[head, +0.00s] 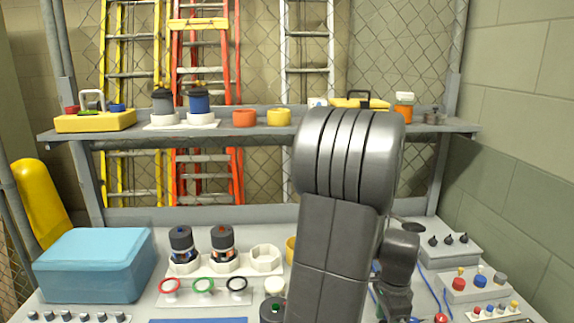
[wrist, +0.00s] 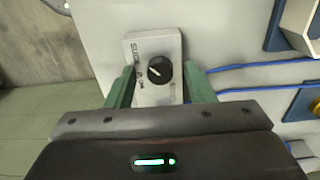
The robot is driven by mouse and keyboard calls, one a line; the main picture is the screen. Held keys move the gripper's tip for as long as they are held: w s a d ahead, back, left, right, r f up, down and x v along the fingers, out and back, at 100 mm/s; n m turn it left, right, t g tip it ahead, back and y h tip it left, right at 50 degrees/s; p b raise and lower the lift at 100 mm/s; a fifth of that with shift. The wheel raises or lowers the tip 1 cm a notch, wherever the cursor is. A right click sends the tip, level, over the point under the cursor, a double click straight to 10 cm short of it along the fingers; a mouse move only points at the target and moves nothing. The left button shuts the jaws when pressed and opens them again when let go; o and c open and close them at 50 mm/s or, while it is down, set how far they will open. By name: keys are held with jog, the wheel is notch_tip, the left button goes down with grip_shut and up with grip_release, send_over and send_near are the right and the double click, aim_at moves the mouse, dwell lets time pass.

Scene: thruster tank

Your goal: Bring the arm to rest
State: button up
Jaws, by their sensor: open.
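My arm (head: 345,200) rises through the middle of the head view, bent at a large grey joint, and covers part of the bench. Its wrist part hangs at the right of the arm; the fingers cannot be made out there. In the wrist view my gripper (wrist: 160,78) is open, its two green fingers apart. A light grey box (wrist: 140,47) with a black rotary knob (wrist: 159,70) shows between and beyond the fingers. I cannot tell whether the fingers touch the box. Its lettering is hard to read.
A blue box (head: 95,265) stands at the bench's left. White holders (head: 224,265) with dark cylinders are left of my arm. A shelf (head: 215,130) with several items crosses behind. Knob boxes (head: 478,285) are at the right. Blue cables (wrist: 250,67) run right of my gripper.

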jog(key=shift+f+n, duration=0.2)
jog(key=shift+n, duration=0.1)
jog(key=n, duration=0.8)
jog(key=shift+r+p, duration=0.1)
jog(key=shift+p, duration=0.3)
jog(key=n, duration=0.4)
jog(key=shift+n+p, duration=0.3)
jog(key=shift+n, duration=0.1)
jog(key=n, duration=0.4)
jog(key=shift+n+p, duration=0.3)
jog(key=shift+p, duration=0.05)
